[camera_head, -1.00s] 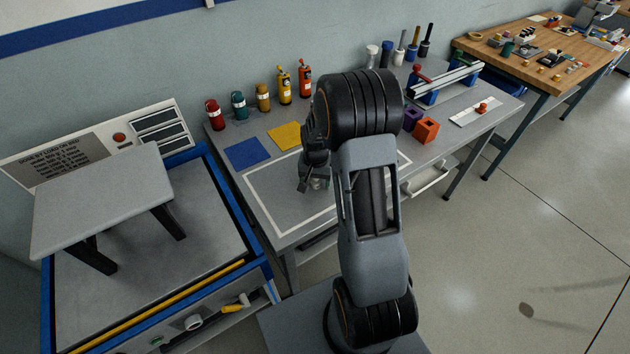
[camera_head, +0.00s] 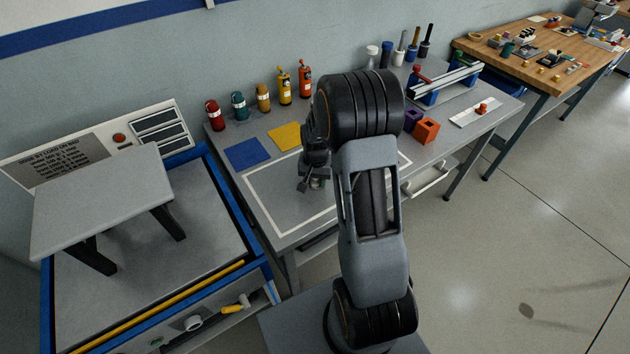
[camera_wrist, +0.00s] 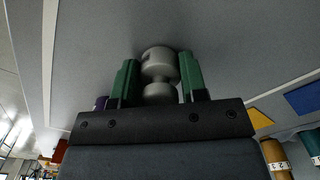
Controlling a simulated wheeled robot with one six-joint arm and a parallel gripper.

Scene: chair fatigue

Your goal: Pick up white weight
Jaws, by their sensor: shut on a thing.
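My gripper (camera_wrist: 160,80) is shut on a pale grey-white weight (camera_wrist: 158,62) shaped like a dumbbell, with two rounded ends and a narrower neck. The weight stands between the green fingers in the wrist view, close to the grey table surface. In the head view my gripper (camera_head: 313,184) is low over the white-outlined area of the grey table (camera_head: 272,206). The weight is mostly hidden there by the gripper and arm. I cannot tell whether it touches the table.
A blue square (camera_head: 247,153) and a yellow square (camera_head: 285,136) lie behind the gripper. Several coloured bottles (camera_head: 263,97) line the table's back. An orange box (camera_head: 426,130) and a purple box (camera_head: 411,118) stand to the right. A grey stool-like platform (camera_head: 103,200) stands on the left bench.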

